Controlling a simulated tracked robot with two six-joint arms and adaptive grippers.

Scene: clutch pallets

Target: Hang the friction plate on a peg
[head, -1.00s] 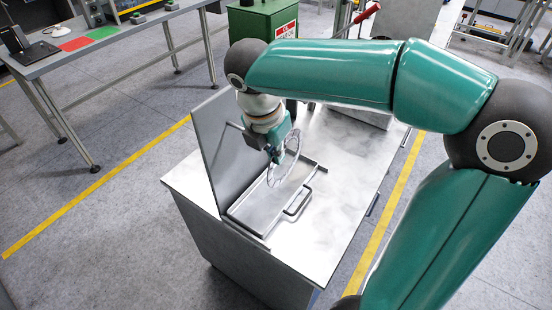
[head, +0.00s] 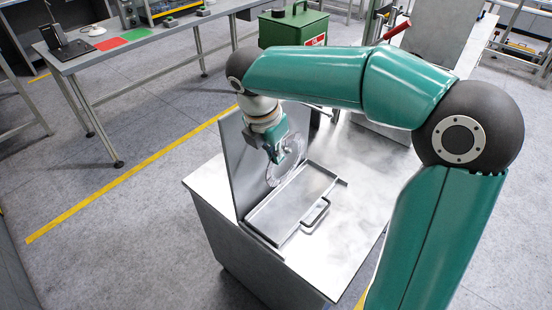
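The friction plate (head: 271,176), a thin toothed ring, stands on edge in my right gripper (head: 280,155). The gripper appears shut on its rim, though the fingertips are small in this view. The plate is close in front of the upright grey panel (head: 240,165), above the tray. I cannot tell whether it touches the panel or a peg. The pegs are not clearly visible; my wrist and the plate cover part of the panel. My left gripper is out of view.
A shallow metal tray (head: 262,218) with a handle (head: 316,212) lies on the steel cabinet top (head: 345,180) at the panel's foot. A green box (head: 293,27) stands behind. The cabinet top right of the tray is clear.

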